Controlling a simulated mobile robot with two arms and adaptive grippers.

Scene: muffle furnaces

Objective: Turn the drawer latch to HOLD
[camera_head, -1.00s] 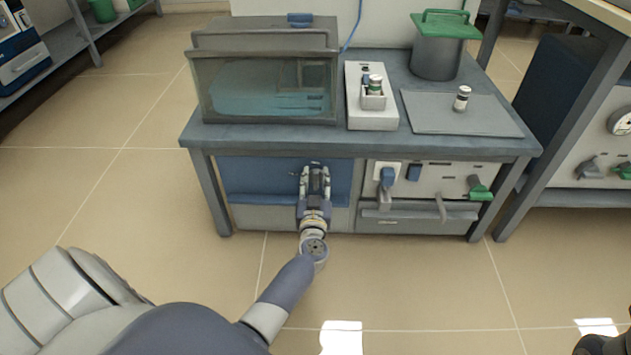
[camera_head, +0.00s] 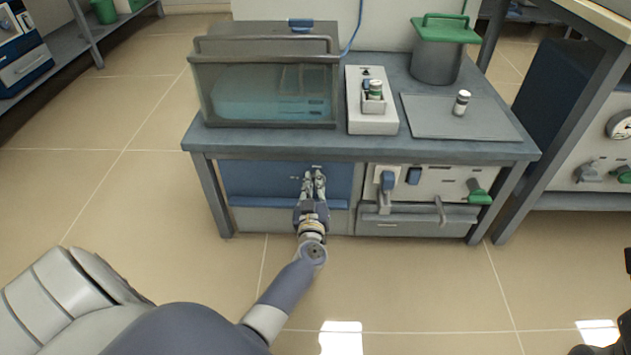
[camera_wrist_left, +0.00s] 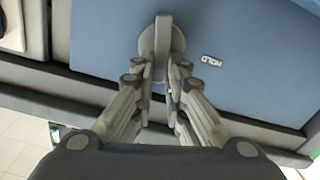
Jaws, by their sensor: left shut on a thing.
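The drawer latch (camera_wrist_left: 161,42) is a grey round knob with a raised bar, on the blue drawer front (camera_wrist_left: 110,28). In the left wrist view the bar runs up and down. A small white HOLD label (camera_wrist_left: 212,60) sits to the right of the knob, and the bar does not point at it. My left gripper (camera_wrist_left: 160,78) is shut on the lower end of the bar, one finger on each side. In the head view my left gripper (camera_head: 313,175) is at the blue drawer front (camera_head: 250,180) and hides the latch. Only dark parts of my right arm show at the lower right corner.
A glass-fronted box (camera_head: 265,92), a vial holder (camera_head: 372,112) and a green-lidded pot (camera_head: 437,55) stand on the bench above. The floor in front is clear.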

